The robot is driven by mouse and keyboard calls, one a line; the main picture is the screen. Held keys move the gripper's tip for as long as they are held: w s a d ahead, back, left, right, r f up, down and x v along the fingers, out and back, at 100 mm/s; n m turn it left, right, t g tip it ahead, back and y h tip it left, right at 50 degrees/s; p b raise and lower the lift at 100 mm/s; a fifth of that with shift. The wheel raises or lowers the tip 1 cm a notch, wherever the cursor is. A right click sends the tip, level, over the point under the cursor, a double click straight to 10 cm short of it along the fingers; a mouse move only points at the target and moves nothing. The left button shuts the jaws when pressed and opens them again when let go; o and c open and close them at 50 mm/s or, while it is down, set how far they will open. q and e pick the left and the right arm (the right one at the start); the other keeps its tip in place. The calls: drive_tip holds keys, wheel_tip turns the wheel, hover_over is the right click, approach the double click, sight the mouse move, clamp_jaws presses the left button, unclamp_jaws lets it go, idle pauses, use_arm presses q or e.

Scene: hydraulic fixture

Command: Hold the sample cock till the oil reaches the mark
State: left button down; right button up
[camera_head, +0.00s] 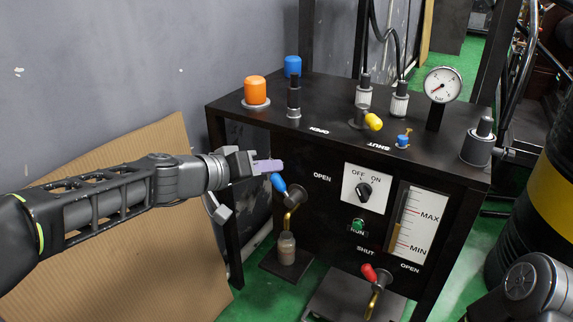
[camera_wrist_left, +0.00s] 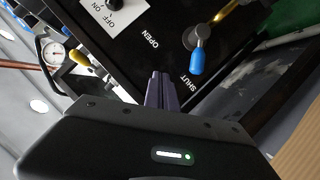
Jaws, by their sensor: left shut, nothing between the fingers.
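The sample cock has a blue lever (camera_head: 279,183) and a brass spout, on the front of the black fixture. In the left wrist view the blue lever (camera_wrist_left: 196,62) points toward the SHUT label, away from OPEN. A small glass bottle (camera_head: 287,250) stands under the spout; its oil level and mark are too small to tell. My left gripper (camera_head: 268,166) is shut and empty, with its fingertips just above and left of the lever. In the wrist view the fingers (camera_wrist_left: 160,90) are apart from the lever. My right gripper is out of view.
A red-handled cock (camera_head: 369,272) sits lower right on the fixture. Beside it are a rotary switch (camera_head: 365,191), a green RUN button (camera_head: 358,226) and a MIN/MAX gauge (camera_head: 417,223). Orange (camera_head: 256,91) and yellow (camera_head: 373,122) knobs stand on top. Cardboard (camera_head: 130,250) leans at left.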

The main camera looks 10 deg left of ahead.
use_arm(q)
drive_tip(key=v, duration=0.4)
drive_tip(key=shift+a, duration=0.1)
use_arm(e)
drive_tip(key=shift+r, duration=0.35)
